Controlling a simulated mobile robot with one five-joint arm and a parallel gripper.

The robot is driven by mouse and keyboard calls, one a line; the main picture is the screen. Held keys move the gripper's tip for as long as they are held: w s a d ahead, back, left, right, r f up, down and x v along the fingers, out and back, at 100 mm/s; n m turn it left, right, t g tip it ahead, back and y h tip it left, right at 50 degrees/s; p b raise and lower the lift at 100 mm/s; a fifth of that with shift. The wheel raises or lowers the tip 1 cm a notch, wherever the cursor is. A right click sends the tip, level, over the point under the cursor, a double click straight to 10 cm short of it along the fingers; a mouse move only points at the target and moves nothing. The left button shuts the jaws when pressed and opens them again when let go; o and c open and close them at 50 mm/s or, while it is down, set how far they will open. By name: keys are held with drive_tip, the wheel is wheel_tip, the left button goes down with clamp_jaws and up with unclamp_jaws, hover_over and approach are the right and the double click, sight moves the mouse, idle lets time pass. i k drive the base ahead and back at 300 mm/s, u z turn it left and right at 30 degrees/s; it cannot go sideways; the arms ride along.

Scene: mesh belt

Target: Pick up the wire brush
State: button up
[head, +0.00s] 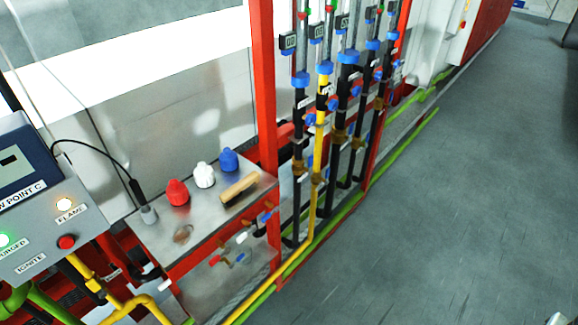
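The wire brush (239,187) looks like a tan wooden block with a darker edge along its lower side. It lies on the bare metal top of a small red-framed bench (207,218), near the bench's right front edge. Nothing covers it. My gripper cannot be made out in the head view; only a small pale piece shows at the bottom right corner, and I cannot tell what it is.
Red (177,192), white (204,175) and blue (229,160) capped bottles stand behind the brush. A control box (40,200) is at left. Upright pipes (323,130) rise right of the bench. The grey floor (440,200) at right is clear.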

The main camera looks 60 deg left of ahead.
sight(229, 196)
drive_tip(key=u, duration=0.05)
drive_tip(key=i, duration=2)
drive_tip(key=u, duration=5.2)
drive_tip(key=i, duration=1.05)
drive_tip(key=z, duration=0.1)
